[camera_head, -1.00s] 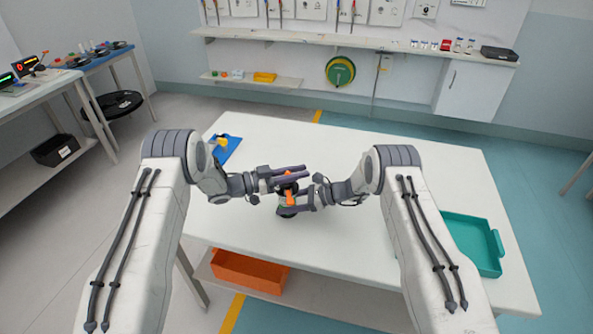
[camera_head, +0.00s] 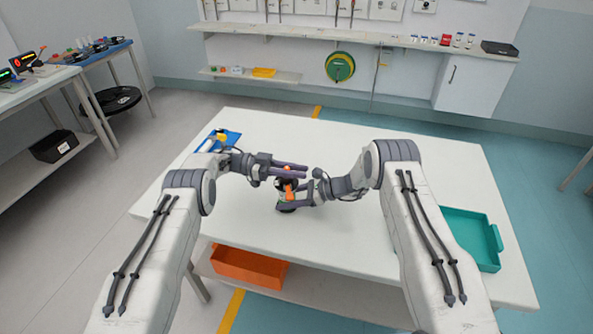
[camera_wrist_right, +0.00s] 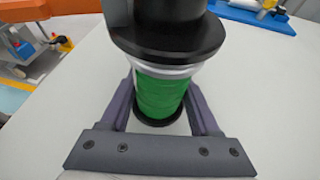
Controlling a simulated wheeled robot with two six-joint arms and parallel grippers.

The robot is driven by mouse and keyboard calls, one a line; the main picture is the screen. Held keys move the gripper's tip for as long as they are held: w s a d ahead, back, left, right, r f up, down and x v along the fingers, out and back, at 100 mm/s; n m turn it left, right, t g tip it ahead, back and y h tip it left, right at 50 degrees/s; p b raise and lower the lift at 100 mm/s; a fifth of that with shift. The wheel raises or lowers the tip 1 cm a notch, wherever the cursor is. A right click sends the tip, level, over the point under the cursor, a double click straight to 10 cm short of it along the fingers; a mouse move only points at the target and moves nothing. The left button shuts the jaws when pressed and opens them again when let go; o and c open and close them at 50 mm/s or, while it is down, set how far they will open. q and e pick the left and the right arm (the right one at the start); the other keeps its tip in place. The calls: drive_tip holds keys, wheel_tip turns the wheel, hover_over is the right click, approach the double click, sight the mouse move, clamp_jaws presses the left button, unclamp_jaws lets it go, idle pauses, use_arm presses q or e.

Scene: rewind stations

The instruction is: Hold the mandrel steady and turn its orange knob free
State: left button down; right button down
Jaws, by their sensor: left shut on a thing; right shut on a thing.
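The mandrel stands upright on the white table. In the right wrist view it shows a green barrel (camera_wrist_right: 160,97) between black flanges (camera_wrist_right: 168,42). My right gripper (camera_head: 290,202) is shut around it low down; its fingers flank the green barrel in the right wrist view (camera_wrist_right: 160,105). The orange knob (camera_head: 288,187) shows in the head view at the top of the mandrel, partly hidden by the fingers. My left gripper (camera_head: 292,171) is shut on the knob from the left, above my right gripper. The knob's top and thread are hidden.
A blue stand (camera_head: 232,139) with white and yellow parts is at the table's back left. A teal tray (camera_head: 470,224) lies at the right. An orange bin (camera_head: 248,268) is on the shelf below the front edge. The table (camera_head: 400,290) is otherwise clear around the grippers.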

idle(0.5)
use_arm(q)
drive_tip(key=c, duration=0.7)
unclamp_jaws()
drive_tip(key=shift+c, duration=0.2)
wheel_tip(320, 180, up, 10)
